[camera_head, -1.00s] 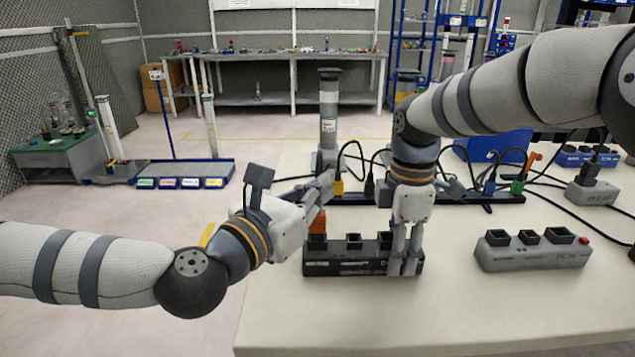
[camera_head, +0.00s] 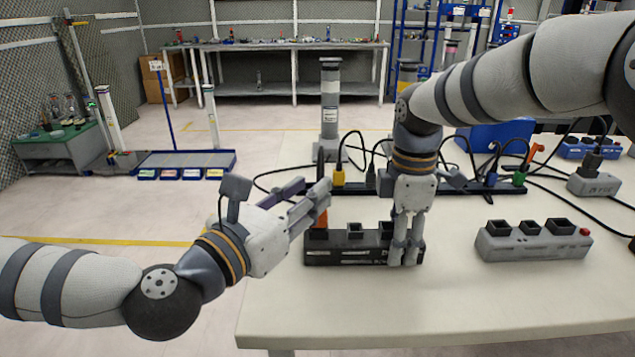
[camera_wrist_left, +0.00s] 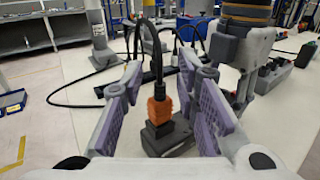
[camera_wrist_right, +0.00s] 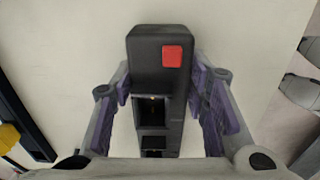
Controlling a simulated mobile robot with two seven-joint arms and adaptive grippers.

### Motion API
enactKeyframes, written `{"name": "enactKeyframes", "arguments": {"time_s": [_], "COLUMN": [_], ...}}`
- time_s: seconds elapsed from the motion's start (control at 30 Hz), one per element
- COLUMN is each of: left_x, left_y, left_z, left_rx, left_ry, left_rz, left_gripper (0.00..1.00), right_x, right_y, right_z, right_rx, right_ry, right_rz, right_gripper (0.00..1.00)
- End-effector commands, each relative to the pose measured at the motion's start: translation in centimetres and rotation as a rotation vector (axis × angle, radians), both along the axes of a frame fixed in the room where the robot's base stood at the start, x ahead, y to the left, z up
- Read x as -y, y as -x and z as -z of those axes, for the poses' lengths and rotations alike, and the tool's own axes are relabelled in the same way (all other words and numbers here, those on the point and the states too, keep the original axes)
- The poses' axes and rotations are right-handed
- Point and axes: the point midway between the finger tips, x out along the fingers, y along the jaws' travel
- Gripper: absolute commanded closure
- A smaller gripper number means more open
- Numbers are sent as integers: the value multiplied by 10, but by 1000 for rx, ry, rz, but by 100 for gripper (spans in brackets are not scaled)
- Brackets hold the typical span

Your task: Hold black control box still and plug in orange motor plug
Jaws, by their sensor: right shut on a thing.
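The black control box (camera_head: 345,256) lies on the table in the head view. My right gripper (camera_head: 405,255) is shut on its right end from above. In the right wrist view the box (camera_wrist_right: 160,55) shows its red button and open sockets between the fingers (camera_wrist_right: 165,105). The orange motor plug (camera_head: 320,222) stands upright at the box's left socket, its black cable rising from the top. How deep it sits cannot be told. My left gripper (camera_head: 306,192) is open beside it. In the left wrist view the plug (camera_wrist_left: 160,106) stands between the spread fingers (camera_wrist_left: 163,105), apart from both.
A grey control box (camera_head: 532,244) stands at the right on the table. A black power strip with yellow, blue and green plugs (camera_head: 518,179) and loose cables lies behind. A grey column (camera_head: 330,110) stands at the back. The table front is clear.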

Motion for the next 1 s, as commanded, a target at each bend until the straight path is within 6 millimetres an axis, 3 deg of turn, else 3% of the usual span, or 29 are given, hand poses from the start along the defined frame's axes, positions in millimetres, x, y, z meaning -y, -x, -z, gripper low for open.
{"name": "enactKeyframes", "arguments": {"time_s": [0.1, 0.23, 0.63, 0.67, 0.77, 1.0], "left_x": [-13, -19, -19, -19, -19, -19], "left_y": [20, 31, 32, 32, 32, 32], "left_z": [0, 0, 0, 0, 0, 0], "left_rx": [-1, 1, 1, 1, 1, 1], "left_ry": [0, 1, 1, 1, 1, 1], "left_rz": [-2, -1, -1, -1, -1, -1], "left_gripper": [72, 72, 72, 72, 72, 72], "right_x": [0, 0, 0, 0, 0, 0], "right_y": [0, 0, 0, 0, 0, 0], "right_z": [0, 0, 0, 0, 0, 0], "right_rx": [0, 0, 1, 1, 0, 0], "right_ry": [0, 0, 0, 0, 0, 0], "right_rz": [0, 0, 0, 0, 0, 0], "right_gripper": [94, 94, 94, 57, 35, 35]}}
